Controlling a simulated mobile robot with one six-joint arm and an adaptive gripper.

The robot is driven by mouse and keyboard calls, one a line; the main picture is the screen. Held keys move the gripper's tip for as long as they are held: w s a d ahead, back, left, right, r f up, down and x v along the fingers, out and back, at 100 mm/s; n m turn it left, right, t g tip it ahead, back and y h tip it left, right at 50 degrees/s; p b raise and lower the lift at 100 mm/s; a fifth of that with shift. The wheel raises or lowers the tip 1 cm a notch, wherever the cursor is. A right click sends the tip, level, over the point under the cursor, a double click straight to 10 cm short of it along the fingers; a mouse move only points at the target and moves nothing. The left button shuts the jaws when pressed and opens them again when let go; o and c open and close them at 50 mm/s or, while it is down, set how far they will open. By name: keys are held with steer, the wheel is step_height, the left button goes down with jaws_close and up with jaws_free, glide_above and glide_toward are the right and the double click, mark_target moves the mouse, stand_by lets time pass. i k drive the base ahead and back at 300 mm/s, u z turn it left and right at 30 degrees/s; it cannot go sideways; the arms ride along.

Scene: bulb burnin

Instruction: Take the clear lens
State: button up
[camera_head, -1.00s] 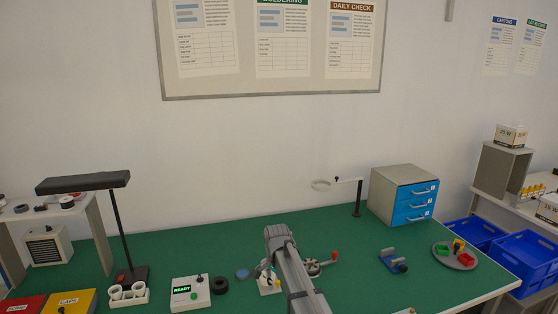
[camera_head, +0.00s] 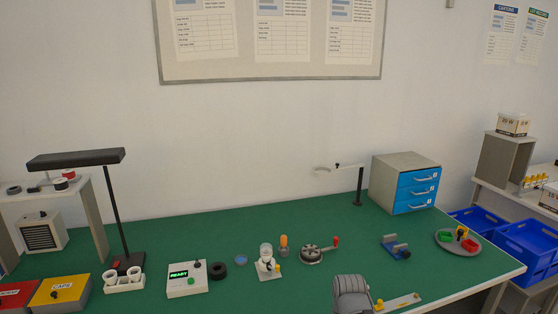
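A clear, rounded, see-through piece (camera_head: 265,250) stands upright on a small white stand in the middle of the bench; it looks like the clear lens, but I cannot tell for sure. An amber-topped piece (camera_head: 284,242) stands just right of it. A flat blue disc (camera_head: 241,260) lies to its left. A grey rounded part of my arm (camera_head: 352,294) shows at the bottom edge, right of the stand and apart from it. My gripper's fingers do not show, so what they hold is hidden.
A round metal fixture with a red knob (camera_head: 312,255) stands right of the amber piece. A box reading READY (camera_head: 187,281) and a black ring (camera_head: 217,271) are left. A pale strip (camera_head: 402,302) lies right of my arm. Green bench (camera_head: 330,218) is clear behind.

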mark_target(266, 249)
steer(key=u, duration=2.15)
steer(key=i, duration=0.9)
